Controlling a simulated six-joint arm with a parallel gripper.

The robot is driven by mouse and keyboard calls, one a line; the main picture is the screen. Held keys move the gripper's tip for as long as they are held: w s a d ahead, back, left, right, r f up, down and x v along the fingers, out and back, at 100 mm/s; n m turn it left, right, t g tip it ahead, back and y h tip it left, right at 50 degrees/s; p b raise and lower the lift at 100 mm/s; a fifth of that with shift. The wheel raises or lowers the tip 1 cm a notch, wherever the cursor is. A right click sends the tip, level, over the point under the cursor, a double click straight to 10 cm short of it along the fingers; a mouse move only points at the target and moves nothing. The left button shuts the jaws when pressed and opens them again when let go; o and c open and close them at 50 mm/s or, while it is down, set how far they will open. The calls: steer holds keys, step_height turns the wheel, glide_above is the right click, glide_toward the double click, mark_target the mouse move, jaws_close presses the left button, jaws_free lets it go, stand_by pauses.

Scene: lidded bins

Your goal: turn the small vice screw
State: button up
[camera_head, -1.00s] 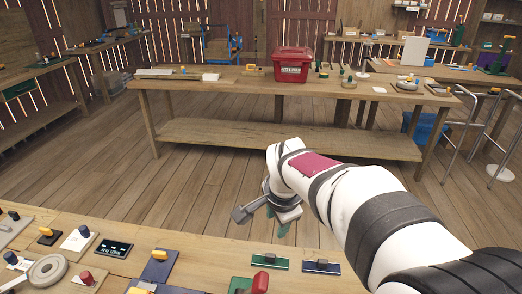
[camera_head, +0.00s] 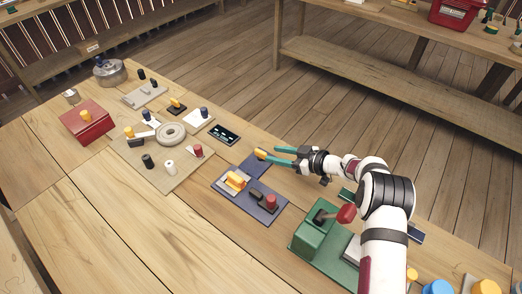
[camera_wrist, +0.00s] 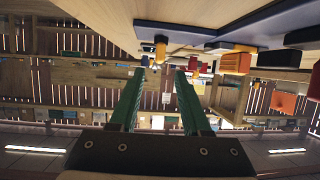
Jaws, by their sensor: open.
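My gripper (camera_head: 271,153) is open and empty, its two teal fingers reaching left, low over the bench. Between and just beyond the fingertips is a yellow knob (camera_head: 260,154) on a small blue plate (camera_head: 253,167); I cannot tell if they touch. In the wrist view, the open fingers (camera_wrist: 158,75) frame a yellow knob (camera_wrist: 160,46) on a dark plate, with the picture upside down. A green block (camera_head: 312,240) with a dark handle and red knob (camera_head: 347,213) stands nearer, below my arm. I cannot tell for certain which part is the small vice screw.
A blue panel (camera_head: 228,196) with yellow and red parts lies left of the gripper. Further left are a grey ring (camera_head: 171,133), a dark display (camera_head: 224,134) and a red box (camera_head: 86,122). The front left of the bench is clear.

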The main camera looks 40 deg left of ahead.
mark_target(261, 151)
steer(key=x, duration=0.6)
steer(key=shift+a+f, duration=0.15)
steer(key=shift+a, duration=0.25)
jaws_close()
